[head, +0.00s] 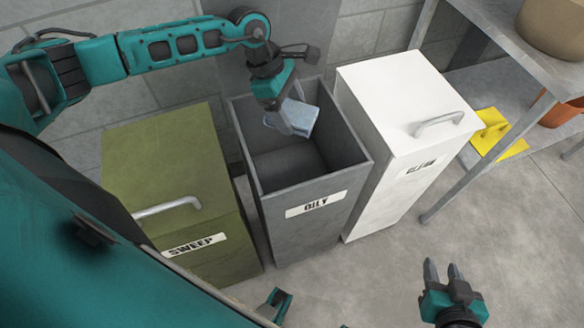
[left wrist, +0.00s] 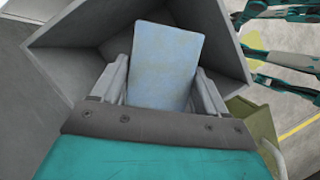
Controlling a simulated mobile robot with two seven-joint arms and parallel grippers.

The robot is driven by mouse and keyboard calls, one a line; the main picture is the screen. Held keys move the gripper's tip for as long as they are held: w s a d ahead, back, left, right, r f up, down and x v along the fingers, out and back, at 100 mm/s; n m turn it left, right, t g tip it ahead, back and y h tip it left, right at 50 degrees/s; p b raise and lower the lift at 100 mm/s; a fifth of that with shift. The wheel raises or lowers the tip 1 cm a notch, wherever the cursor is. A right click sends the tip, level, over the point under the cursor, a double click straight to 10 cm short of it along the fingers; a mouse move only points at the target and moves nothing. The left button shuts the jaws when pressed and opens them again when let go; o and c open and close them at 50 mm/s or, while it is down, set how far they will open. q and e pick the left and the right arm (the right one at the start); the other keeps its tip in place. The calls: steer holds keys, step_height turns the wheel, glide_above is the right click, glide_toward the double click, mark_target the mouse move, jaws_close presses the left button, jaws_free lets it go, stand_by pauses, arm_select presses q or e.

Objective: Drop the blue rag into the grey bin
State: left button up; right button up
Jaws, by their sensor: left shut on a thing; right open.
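The blue rag (head: 301,117) is a pale blue folded piece held in my left gripper (head: 291,126), over the opening of the grey bin. The grey bin (head: 312,228) is open at the top and labelled OILY; its visible inside floor looks empty. In the left wrist view the rag (left wrist: 166,62) sits between the two fingers of the left gripper (left wrist: 160,85), with the walls of the grey bin (left wrist: 85,30) around it. My right gripper (head: 443,272) is open and empty, above the floor at the lower right.
A green bin (head: 165,150) with a closed lid, labelled SWEEP, stands left of the grey bin. A closed white bin (head: 395,95) stands close on its right. A metal shelf (head: 500,95) with a yellow cloth (head: 491,130) is at the right. Floor in front is clear.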

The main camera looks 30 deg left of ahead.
arm_select(q)
steer(key=shift+f, duration=0.1)
steer(key=o, duration=1)
steer(key=shift+o, duration=0.2)
step_height(320, 180, up, 20)
steer(key=shift+p, duration=0.4)
